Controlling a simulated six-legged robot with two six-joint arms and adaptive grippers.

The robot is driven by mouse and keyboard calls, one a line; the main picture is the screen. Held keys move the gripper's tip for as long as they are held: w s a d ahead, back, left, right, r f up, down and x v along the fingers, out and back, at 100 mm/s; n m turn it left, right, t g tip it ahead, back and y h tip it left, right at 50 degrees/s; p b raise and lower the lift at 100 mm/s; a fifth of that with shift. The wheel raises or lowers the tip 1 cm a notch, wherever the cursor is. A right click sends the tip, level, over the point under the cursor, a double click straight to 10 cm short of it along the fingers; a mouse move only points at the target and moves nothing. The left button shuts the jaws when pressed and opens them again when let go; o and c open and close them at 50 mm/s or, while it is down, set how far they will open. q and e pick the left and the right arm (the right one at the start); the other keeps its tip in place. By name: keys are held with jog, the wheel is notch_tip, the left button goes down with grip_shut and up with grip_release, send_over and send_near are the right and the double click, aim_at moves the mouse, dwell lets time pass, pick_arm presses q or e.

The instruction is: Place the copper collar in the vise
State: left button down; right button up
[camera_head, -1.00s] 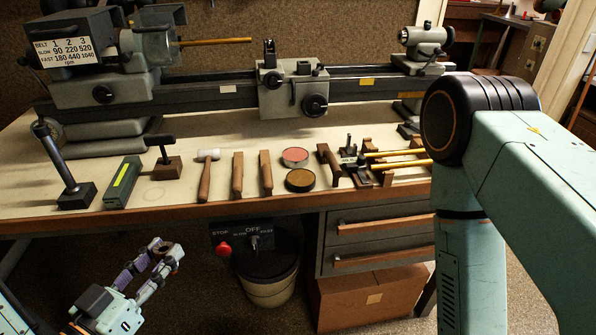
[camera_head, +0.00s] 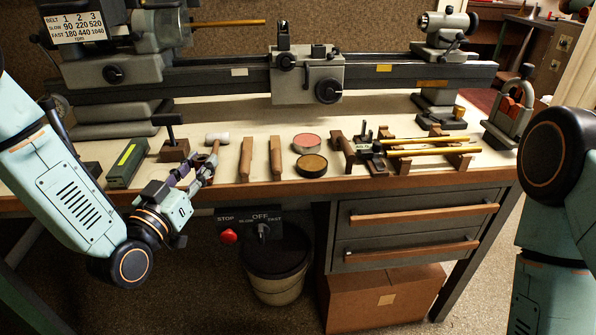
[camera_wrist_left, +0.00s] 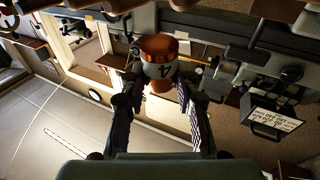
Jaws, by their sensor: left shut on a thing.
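In the left wrist view the gripper (camera_wrist_left: 158,86) is shut on the copper collar (camera_wrist_left: 160,46), which stands out beyond the fingertips. The collar is a shiny copper piece with an open end and a grey band with a dark mark; its lower part is between the fingers. The vise (camera_head: 506,126), grey with red jaw faces, stands at the bench's right end, well away from the gripper. My right gripper is out of view.
The lathe (camera_head: 305,77) fills the back. My right arm is at the right edge.

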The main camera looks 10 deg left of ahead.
pick_arm(q)
jog(key=w+a+r+n+t+y+b, duration=0.1)
jog(key=w+a+r+n+y+b, duration=0.25)
jog(key=w+a+r+y, duration=0.45)
jog(key=shift+m+h, duration=0.25)
jog(key=shift+h, duration=0.55)
jog(key=f+b, duration=0.1)
jog(key=f, duration=0.1)
jog(key=a+f+b, duration=0.1)
jog(key=f, duration=0.2)
jog(key=s+f+b, duration=0.1)
jog(key=f, duration=0.2)
jog(key=shift+a+f, duration=0.15)
jog(key=shift+f, duration=0.1)
notch_tip(320, 180, down, 4)
jog(key=shift+s+r+b, duration=0.1)
jog(key=shift+r+b, duration=0.1)
jog(key=shift+b, duration=0.8)
